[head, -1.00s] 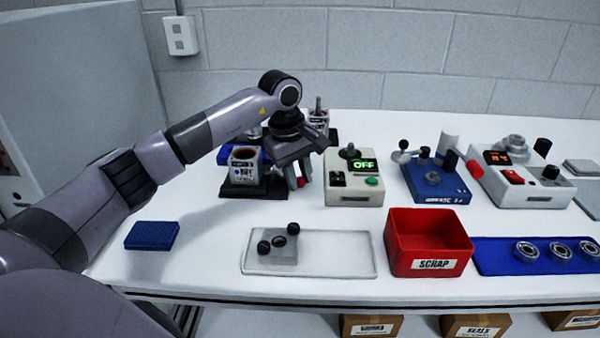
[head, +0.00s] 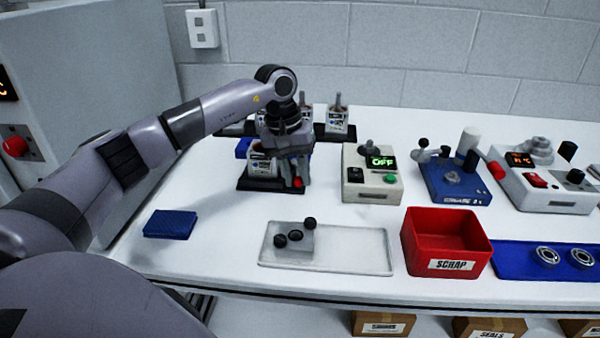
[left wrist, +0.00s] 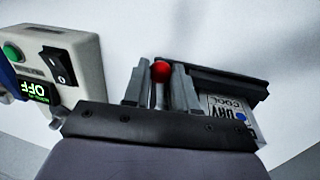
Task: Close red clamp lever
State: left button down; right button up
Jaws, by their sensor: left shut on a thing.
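The red clamp lever shows as a red knob (head: 298,183) at the right side of a black fixture base (head: 258,186). In the left wrist view the red knob (left wrist: 160,71) sits on a pale stem between my finger pads. My left gripper (head: 297,176) points down and is shut on the lever. A white labelled block (head: 262,163) stands in the fixture, just left of the gripper and partly hidden by it. The block also shows in the left wrist view (left wrist: 236,112). The lever's pivot is hidden. My right gripper is out of view.
A beige control box (head: 371,190) showing OFF stands close right of the gripper. Labelled units (head: 338,120) stand behind. A clear tray (head: 350,255), a red scrap bin (head: 448,245) and a blue pad (head: 170,224) lie in front. The table before the fixture is clear.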

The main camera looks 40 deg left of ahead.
pick_arm(q)
jog(key=shift+r, duration=0.1)
dwell(0.3)
jog(key=c, duration=0.9)
grip_release()
